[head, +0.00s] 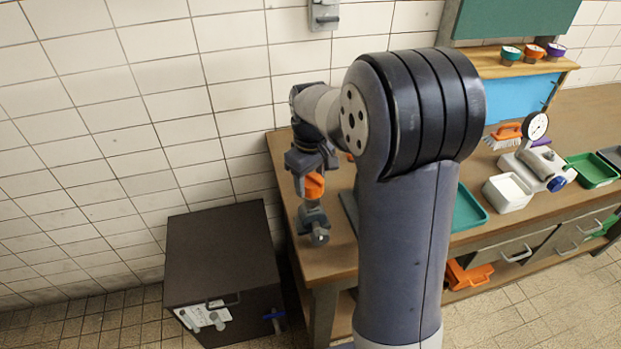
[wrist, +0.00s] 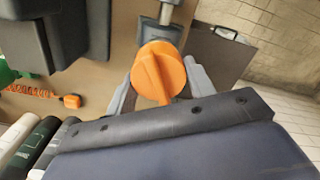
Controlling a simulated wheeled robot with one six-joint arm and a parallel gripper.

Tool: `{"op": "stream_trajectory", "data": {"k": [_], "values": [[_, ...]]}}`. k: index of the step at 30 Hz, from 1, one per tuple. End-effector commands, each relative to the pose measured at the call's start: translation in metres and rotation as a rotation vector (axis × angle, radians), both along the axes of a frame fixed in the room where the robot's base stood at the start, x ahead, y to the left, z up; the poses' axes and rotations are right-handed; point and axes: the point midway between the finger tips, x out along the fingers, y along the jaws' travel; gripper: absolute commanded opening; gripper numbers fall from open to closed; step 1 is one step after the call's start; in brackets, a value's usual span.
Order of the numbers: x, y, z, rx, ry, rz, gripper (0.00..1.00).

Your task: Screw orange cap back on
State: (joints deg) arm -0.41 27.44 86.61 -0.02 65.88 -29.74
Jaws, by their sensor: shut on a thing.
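The orange cap (head: 314,186) shows below my gripper (head: 314,168) in the head view, above a grey metal pipe fitting (head: 314,222) at the left end of the workbench. In the wrist view the round orange cap (wrist: 158,72), with a raised grip bar across it, sits between the fingers of my gripper (wrist: 160,88). The gripper is shut on the cap. Part of the grey fitting (wrist: 165,12) shows beyond the cap. The cap hides the joint between them, so I cannot tell if it is threaded on.
The workbench (head: 283,170) runs right along the tiled wall. A dark cabinet (head: 225,255) stands on the floor left of it. A teal tray (head: 468,210), a white bin (head: 507,192) and a gauge (head: 536,125) are on the bench to the right, partly behind my arm.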

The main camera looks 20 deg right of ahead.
Motion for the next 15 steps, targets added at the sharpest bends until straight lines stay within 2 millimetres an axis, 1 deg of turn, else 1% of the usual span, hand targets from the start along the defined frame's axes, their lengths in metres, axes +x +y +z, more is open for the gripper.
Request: {"op": "stream_trajectory", "data": {"k": [7,15], "values": [[0.0,0.0,-0.002,0.0,0.0,0.0,0.28],[0.0,0.0,-0.012,-0.001,0.001,0.0,0.28]]}}
